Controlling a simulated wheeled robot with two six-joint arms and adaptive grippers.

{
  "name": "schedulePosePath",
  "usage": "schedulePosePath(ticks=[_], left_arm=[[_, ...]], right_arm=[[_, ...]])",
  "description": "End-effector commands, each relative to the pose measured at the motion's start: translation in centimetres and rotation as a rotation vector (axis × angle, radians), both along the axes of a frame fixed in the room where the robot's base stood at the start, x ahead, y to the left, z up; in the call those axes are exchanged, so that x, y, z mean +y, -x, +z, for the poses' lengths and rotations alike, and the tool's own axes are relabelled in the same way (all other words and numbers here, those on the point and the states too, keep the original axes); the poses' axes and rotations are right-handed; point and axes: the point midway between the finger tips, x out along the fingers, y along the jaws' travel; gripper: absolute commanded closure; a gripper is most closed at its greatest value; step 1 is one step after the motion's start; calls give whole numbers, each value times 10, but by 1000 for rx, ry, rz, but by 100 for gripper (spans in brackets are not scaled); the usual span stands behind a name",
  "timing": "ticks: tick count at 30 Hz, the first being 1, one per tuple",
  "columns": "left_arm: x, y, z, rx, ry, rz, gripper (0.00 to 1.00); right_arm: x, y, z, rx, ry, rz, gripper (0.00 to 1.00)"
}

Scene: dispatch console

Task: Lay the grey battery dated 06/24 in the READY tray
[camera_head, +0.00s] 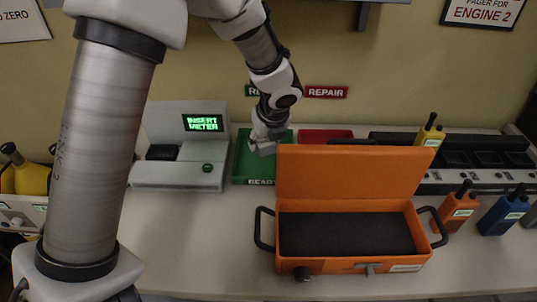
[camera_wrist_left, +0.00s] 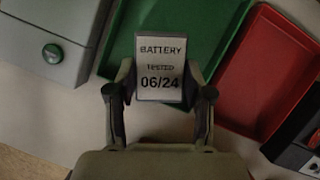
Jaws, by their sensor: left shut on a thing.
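My left gripper (camera_head: 265,137) is shut on the grey battery (camera_head: 264,149). In the left wrist view the battery (camera_wrist_left: 160,62) sits between the two fingertips, and its label reads BATTERY TESTED 06/24. My right gripper is not in view.
A red tray (camera_head: 325,136) under the REPAIR sign stands right of the green tray. The grey meter (camera_head: 180,174), its screen reading INSERT METER, stands left. An open orange case (camera_head: 345,172) stands in front. Radios and a charger (camera_head: 480,158) are at the right.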

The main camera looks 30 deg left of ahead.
Motion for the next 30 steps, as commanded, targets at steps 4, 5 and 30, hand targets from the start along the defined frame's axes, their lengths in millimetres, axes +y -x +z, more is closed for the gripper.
schedulePosePath(ticks=[4, 5, 30], left_arm=[[0, 0, -32, 1, 0, -2, 96], [0, 0, -36, 1, 1, -1, 96], [0, 0, -72, 0, 0, -1, 24]], right_arm=[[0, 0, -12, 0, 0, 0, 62], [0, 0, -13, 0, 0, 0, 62], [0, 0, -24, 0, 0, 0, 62]])
